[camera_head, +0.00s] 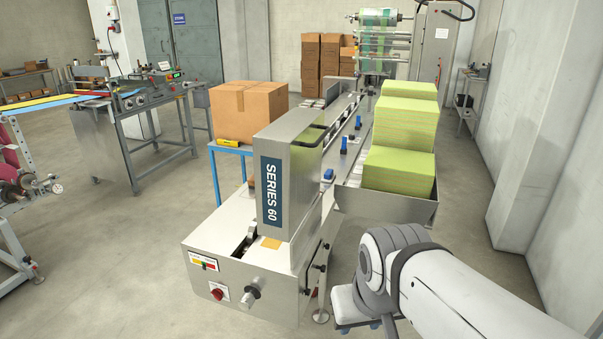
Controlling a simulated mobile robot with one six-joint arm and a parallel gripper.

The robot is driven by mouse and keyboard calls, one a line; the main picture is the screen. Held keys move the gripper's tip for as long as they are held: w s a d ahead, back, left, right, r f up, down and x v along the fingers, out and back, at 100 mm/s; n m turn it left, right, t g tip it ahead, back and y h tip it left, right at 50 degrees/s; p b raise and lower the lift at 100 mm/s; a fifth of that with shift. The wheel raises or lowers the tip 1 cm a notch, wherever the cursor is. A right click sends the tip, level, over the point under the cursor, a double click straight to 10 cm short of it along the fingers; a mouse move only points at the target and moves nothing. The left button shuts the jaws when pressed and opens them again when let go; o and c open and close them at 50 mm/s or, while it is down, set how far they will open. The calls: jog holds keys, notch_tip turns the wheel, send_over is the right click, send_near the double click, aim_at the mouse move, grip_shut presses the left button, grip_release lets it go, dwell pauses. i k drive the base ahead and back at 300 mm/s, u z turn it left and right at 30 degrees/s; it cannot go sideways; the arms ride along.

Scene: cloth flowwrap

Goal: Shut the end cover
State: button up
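The end cover (285,185) is a box-like metal cover with a dark "SERIES 60" label. It stands upright on the near end of the wrapping machine (240,287), raised, with a slot and some mechanism exposed on the deck at its left. A dark bar handle (310,135) is on its upper right side. My arm comes in from the lower right. A white part with blue ends, which looks like my gripper (355,326), is low at the bottom edge, right of the machine and apart from the cover. Its fingers are mostly hidden or cut off.
Green stacks (400,172) stand on a metal shelf along the machine's right side. A cardboard box (248,112) sits on a blue table behind left. Knobs (253,291) stick out of the machine's front.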

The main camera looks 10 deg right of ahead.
aim_at(288, 152)
jog(key=i, duration=0.85)
jog(key=u, duration=0.05)
